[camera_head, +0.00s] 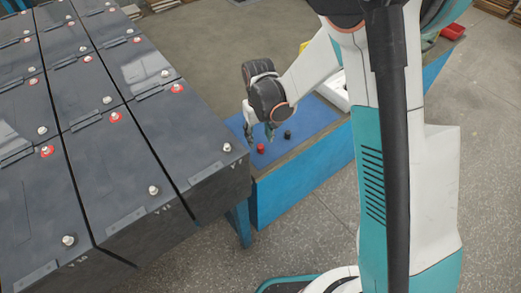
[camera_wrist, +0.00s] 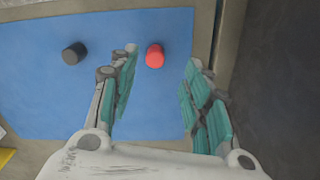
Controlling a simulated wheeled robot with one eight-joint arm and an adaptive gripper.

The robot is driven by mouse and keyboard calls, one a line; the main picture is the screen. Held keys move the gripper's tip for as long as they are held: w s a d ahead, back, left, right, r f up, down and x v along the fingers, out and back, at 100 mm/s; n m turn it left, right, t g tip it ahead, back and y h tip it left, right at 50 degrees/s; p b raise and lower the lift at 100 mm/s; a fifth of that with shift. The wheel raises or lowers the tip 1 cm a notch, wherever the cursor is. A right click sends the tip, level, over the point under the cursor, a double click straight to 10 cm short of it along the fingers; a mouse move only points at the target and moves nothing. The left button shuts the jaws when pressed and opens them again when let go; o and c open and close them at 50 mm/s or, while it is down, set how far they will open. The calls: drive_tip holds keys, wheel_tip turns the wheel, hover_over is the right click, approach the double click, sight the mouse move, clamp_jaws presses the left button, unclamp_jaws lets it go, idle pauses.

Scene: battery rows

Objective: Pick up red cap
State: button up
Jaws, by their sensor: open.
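The red cap (camera_wrist: 155,56) sits on a blue mat (camera_wrist: 40,105) in the wrist view. It lies ahead of and between the open fingers of my gripper (camera_wrist: 158,95), with nothing held. In the head view the red cap (camera_head: 261,148) is on the blue mat (camera_head: 318,122), just below my gripper (camera_head: 260,133). The fingers are partly hidden there by my wrist. I cannot tell the exact height of the fingertips above the mat.
A black cap (camera_wrist: 74,53) is left of the red cap in the wrist view; it also shows in the head view (camera_head: 288,134). Rows of dark batteries (camera_head: 120,165) fill the left. A white container (camera_head: 338,88) and a red bin (camera_head: 453,31) are farther back.

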sight(261, 146)
drive_tip(key=f+b, duration=0.2)
drive_tip(key=f, duration=0.3)
drive_tip(key=shift+w+d+f+b, duration=0.15)
drive_tip(key=shift+w+d+b, duration=0.1)
drive_tip(key=shift+b, duration=0.15)
drive_tip(key=shift+s, duration=0.1)
drive_tip(key=c, duration=0.8)
